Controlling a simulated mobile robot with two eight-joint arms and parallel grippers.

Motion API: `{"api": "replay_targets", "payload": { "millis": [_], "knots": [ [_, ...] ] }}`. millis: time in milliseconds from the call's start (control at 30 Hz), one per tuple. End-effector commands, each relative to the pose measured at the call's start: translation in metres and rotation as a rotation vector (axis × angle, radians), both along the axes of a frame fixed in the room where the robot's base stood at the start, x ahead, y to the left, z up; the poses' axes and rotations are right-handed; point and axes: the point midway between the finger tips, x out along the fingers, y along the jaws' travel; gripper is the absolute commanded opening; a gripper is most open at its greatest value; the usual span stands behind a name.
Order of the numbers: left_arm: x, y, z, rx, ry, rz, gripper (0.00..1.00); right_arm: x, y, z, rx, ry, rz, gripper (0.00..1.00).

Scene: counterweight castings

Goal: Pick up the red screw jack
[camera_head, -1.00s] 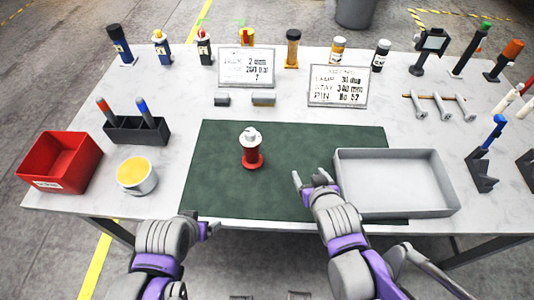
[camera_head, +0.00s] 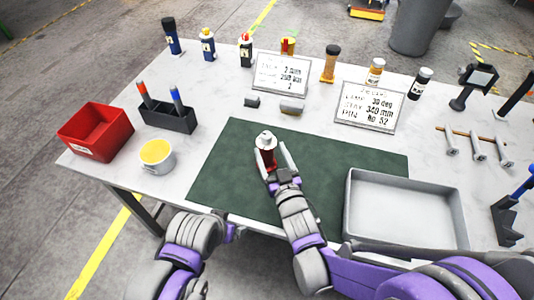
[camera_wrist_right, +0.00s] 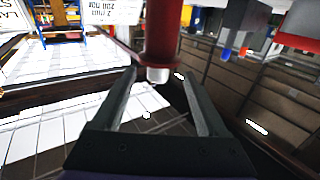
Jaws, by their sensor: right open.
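The red screw jack (camera_head: 268,154) with a white top stands upright on the dark green mat (camera_head: 228,175). My right gripper (camera_head: 272,160) is open at the jack, with one finger to each side of it. In the right wrist view the red jack (camera_wrist_right: 160,38) rises beyond and between the tips of the open right gripper (camera_wrist_right: 159,76); I cannot tell whether they touch. The jack's lower part is partly hidden by the fingers in the head view. My left gripper (camera_head: 232,232) is near the table's front edge, away from the jack; its jaws are too small to read.
A grey tray (camera_head: 352,212) lies right of the mat. A red bin (camera_head: 95,137), a cup with yellow contents (camera_head: 170,163) and a dark pen holder (camera_head: 165,118) stand left. Two signs (camera_head: 281,75) (camera_head: 367,106) and several bottles stand behind. The mat around the jack is clear.

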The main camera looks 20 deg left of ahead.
Motion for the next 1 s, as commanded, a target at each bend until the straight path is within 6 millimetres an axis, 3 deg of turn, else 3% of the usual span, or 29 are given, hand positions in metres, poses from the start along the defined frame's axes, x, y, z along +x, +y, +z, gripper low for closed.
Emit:
{"api": "replay_targets", "payload": {
  "millis": [433,733,1000],
  "knots": [
    [0.005,0.0,0.017,0.0,-0.01,0.0,0.88,0.045,0.026,0.004,0.001,0.001,0.0,0.76],
    [0.005,0.0,0.017,0.0,-0.01,0.0,0.88,0.048,0.028,0.002,0.0,0.001,-0.001,0.76],
    [0.005,0.0,0.017,0.0,-0.01,0.0,0.88,0.048,0.028,0.002,-0.001,0.001,-0.001,0.27]
  ]
}}
